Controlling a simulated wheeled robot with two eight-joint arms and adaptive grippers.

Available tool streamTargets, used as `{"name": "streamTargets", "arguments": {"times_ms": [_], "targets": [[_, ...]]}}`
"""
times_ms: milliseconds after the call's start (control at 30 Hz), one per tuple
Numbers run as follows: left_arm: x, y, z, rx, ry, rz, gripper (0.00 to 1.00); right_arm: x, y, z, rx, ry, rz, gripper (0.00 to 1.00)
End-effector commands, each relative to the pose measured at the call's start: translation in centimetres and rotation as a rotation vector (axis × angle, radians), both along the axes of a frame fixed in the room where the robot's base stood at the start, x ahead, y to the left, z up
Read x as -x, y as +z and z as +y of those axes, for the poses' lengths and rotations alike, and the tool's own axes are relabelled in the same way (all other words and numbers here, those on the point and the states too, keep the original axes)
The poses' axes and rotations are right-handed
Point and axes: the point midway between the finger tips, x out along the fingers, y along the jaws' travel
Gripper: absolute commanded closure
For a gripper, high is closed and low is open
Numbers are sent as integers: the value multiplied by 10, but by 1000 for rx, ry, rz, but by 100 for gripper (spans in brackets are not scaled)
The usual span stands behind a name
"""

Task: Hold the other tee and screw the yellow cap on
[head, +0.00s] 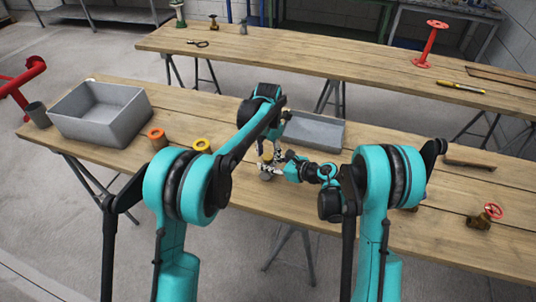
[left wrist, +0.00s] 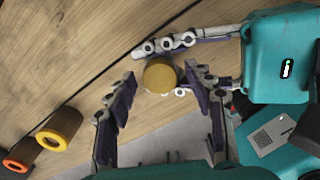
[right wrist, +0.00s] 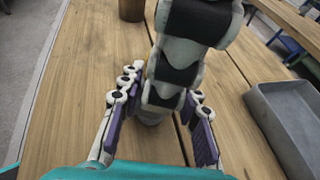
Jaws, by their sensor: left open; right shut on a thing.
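A round dull-yellow top (left wrist: 160,75), seemingly the yellow cap, shows end-on in the left wrist view, between the fingers of my right gripper (left wrist: 182,62). The tee under it is mostly hidden; a grey piece (right wrist: 150,118) shows low between the right fingers in the right wrist view. My right gripper (head: 275,172) is shut on it from the right, just above the near table. My left gripper (left wrist: 170,100) is open, with its fingers spread on both sides below the round top in that picture. In the head view both grippers meet and hide most of the piece.
A large grey bin (head: 100,112) is at left, a shallow grey tray (head: 315,132) behind the grippers. A red-wheeled valve (head: 486,216) lies at right.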

Motion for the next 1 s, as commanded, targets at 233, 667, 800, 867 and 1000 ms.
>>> {"name": "streamTargets", "arguments": {"times_ms": [233, 667, 800, 867, 1000], "targets": [[0, 30, 0, 0, 0, 0, 47, 0, 0, 0, 0, 0, 0, 100], [0, 45, 0, 0, 0, 0, 50, 0, 0, 0, 0, 0, 0, 100], [0, 54, 0, 0, 0, 0, 51, 0, 0, 0, 0, 0, 0, 100], [0, 64, 0, 0, 0, 0, 51, 0, 0, 0, 0, 0, 0, 100], [0, 80, 0, 0, 0, 0, 51, 0, 0, 0, 0, 0, 0, 100]]}}
